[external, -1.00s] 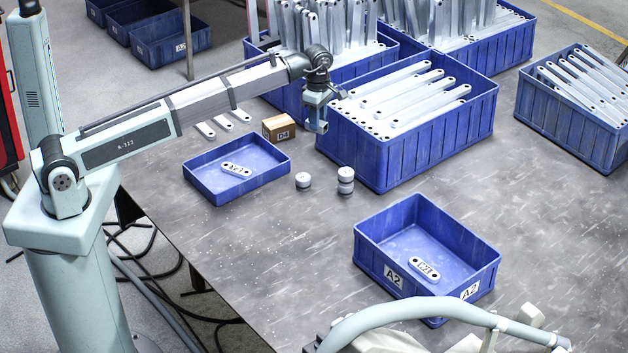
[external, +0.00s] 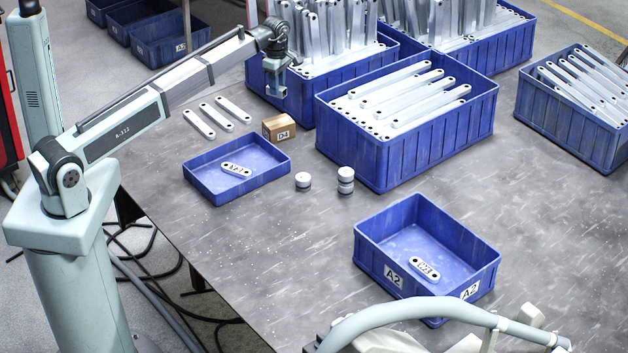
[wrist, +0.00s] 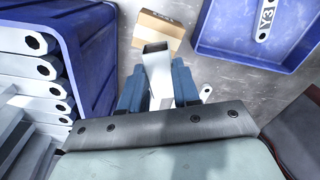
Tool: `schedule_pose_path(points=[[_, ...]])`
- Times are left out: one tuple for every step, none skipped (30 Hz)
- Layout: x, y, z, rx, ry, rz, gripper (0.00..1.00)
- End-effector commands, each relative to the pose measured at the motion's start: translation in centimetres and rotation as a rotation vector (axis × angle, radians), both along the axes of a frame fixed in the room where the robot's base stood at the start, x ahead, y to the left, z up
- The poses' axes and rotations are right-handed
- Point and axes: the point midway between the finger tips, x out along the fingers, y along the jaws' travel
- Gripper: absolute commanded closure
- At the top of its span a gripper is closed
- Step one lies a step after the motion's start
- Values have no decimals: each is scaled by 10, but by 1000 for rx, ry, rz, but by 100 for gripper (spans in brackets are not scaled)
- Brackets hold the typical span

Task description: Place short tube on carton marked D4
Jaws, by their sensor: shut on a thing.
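The small brown carton marked D4 (external: 279,128) stands on the table between the shallow blue tray and the large bin. In the wrist view the carton (wrist: 158,29) is just beyond the fingertips. My gripper (external: 276,92) is raised, up and slightly left of the carton in the external view. In the wrist view my gripper (wrist: 160,85) is shut on the short tube (wrist: 158,68), a pale square-ended metal piece between the blue fingers. The tube appears apart from the carton. I cannot make the tube out in the external view.
Large blue bins (external: 405,145) full of brackets stand right of and behind the carton. A shallow blue tray (external: 205,190) is in front-left. An A2 bin (external: 450,280) stands nearer.

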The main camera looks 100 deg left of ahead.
Motion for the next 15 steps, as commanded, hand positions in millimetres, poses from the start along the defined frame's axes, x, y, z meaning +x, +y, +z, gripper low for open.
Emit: schedule_pose_path(points=[[1,1,0,2,-1,-45,100],[1,1,0,2,-3,-76,100],[1,1,0,3,-3,-117,100],[1,1,0,3,-4,-148,100],[2,1,0,3,-4,-178,100],[2,2,0,4,-5,-216,100],[2,2,0,5,-5,-243,100],[2,2,0,5,-6,-268,100],[2,2,0,5,-6,-297,100],[2,2,0,6,-7,-316,100],[2,2,0,6,-7,-332,100],[2,2,0,6,-7,-351,100],[2,2,0,6,-7,-361,100],[2,2,0,6,-7,-370,100],[2,2,-2,6,-7,-379,100]])
